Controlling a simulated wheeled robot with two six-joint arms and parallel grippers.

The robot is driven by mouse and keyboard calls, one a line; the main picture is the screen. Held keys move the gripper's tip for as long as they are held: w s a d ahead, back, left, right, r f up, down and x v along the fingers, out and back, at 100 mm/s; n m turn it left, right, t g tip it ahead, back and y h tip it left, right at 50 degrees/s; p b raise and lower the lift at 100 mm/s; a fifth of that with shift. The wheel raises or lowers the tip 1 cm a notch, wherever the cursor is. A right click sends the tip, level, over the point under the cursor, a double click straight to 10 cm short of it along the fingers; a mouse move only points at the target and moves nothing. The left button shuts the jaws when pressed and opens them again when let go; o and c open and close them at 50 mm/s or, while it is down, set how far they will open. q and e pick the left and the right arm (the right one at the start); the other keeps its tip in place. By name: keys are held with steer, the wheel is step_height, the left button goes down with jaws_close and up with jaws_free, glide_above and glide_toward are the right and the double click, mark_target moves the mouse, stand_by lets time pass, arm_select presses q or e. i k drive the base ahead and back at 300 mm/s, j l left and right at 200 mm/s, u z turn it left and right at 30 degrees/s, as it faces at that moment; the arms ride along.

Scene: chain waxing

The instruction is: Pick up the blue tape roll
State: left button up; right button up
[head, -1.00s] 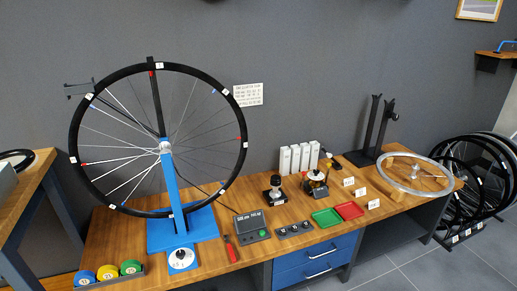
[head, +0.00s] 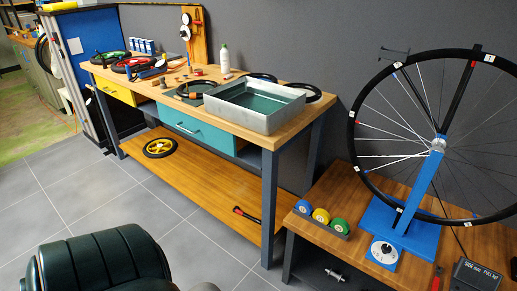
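The blue tape roll (head: 303,207) stands in a dark holder (head: 318,224) at the left end of the lower wooden bench on the right. It is the leftmost of three rolls. A yellow roll (head: 321,215) and a green roll (head: 338,224) stand beside it in the same holder. Neither of my grippers shows in the head view.
A wheel truing stand with a blue base (head: 375,222) stands right of the rolls. A taller workbench (head: 232,127) carries a metal tray (head: 254,105) and wheels. A dark green ribbed object (head: 100,262) fills the lower left. Grey floor (head: 195,225) lies between.

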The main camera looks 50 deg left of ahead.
mark_target(303, 206)
steer(key=u, duration=1.1)
